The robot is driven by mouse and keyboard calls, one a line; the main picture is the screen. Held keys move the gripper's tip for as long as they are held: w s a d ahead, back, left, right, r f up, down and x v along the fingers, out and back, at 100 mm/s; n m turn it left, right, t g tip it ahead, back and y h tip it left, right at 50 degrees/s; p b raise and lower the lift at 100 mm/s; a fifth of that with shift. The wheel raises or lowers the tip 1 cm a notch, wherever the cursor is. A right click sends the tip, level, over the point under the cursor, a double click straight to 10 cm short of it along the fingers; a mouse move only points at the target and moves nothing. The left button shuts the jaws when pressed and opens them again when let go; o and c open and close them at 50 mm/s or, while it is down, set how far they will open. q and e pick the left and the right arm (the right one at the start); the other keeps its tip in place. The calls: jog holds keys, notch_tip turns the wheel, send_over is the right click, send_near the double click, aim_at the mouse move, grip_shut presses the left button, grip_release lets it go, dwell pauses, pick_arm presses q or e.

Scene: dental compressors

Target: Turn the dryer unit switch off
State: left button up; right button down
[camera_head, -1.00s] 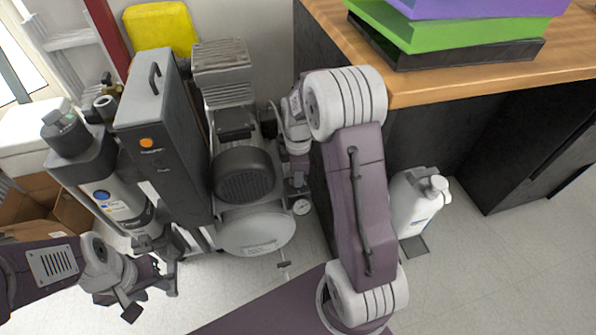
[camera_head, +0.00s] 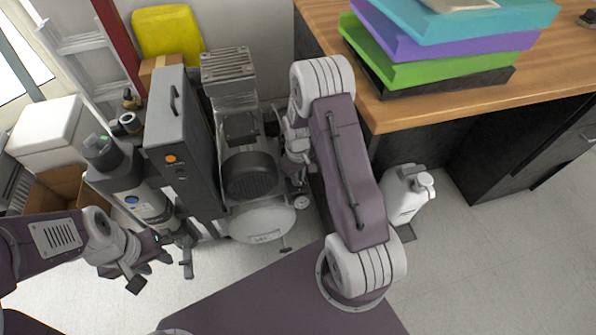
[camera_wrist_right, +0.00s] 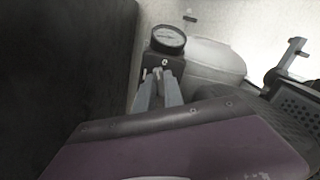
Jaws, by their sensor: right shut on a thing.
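A tall dark grey box unit (camera_head: 182,150) with an orange round control (camera_head: 171,159) on its front stands left of the compressor (camera_head: 250,175); I cannot tell if this control is the dryer switch or its setting. My right gripper (camera_wrist_right: 160,78) is shut on a small fitting below the round gauge (camera_wrist_right: 168,39) at the compressor's right side. The gauge also shows in the head view (camera_head: 302,202); my right arm partly covers that side there. My left gripper (camera_head: 176,258) is open and empty, low in front of the box unit and grey cylinder (camera_head: 140,200).
A cardboard box (camera_head: 62,190) and white bin (camera_head: 48,130) are at the left. Floor at the lower right is clear.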

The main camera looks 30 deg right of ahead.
jog(key=m+p, duration=0.2)
jog(key=m, duration=0.1)
jog(key=shift+r, duration=0.15)
jog(key=shift+a+m+p, duration=0.1)
jog(key=shift+m+p, duration=0.6)
jog(key=shift+m, duration=0.6)
jog(key=c, duration=1.4)
grip_release()
jog(key=shift+c, duration=0.2)
notch_tip(320, 180, up, 9)
jog(key=p, duration=0.3)
jog(key=shift+p, duration=0.4)
